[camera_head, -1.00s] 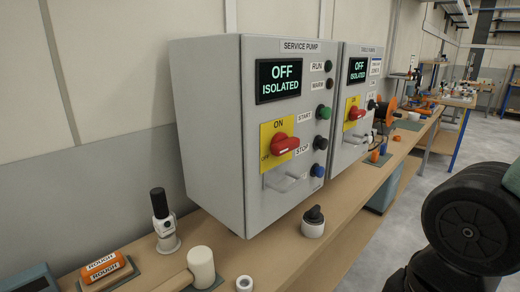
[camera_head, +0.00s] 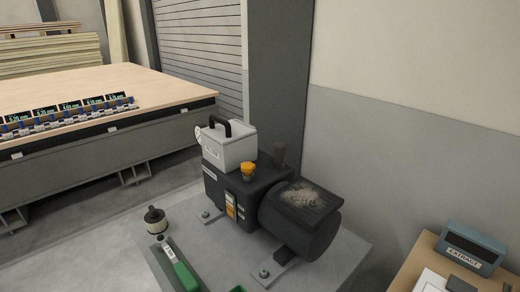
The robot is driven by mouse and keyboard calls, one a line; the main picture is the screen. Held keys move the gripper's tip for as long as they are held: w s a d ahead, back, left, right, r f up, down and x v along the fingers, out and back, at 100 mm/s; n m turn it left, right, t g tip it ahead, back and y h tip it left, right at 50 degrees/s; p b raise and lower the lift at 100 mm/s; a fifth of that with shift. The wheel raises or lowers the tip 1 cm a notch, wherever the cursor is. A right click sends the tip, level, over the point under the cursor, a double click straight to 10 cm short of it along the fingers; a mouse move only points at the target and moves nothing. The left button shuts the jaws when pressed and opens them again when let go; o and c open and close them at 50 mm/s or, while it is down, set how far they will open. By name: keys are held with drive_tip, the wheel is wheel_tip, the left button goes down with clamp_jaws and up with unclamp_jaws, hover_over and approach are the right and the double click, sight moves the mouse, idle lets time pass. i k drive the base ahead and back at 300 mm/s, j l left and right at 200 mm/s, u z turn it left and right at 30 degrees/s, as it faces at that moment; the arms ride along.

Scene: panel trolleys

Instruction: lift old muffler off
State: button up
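A dark pump (camera_head: 222,190) with a round motor (camera_head: 305,228) at its right stands on a grey base. A small brownish-grey upright cylinder (camera_head: 279,153), which looks like the old muffler, stands at the back of the pump's top. It looks seated upright, and its lower end is hidden behind the pump body. My gripper is not in view.
A white box with a black handle (camera_head: 229,145) and a yellow cap (camera_head: 247,170) are on the pump, close by the cylinder. A green-handled tool (camera_head: 178,268) lies in front. A wall (camera_head: 415,140) rises behind at right. A blue-grey EXTRACT box (camera_head: 470,248) stands at lower right.

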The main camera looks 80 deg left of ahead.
sight(280, 148)
drive_tip(key=u, duration=2.35)
drive_tip(key=i+l+u, duration=0.2)
drive_tip(key=i+l, duration=0.25)
drive_tip(key=l, duration=0.1)
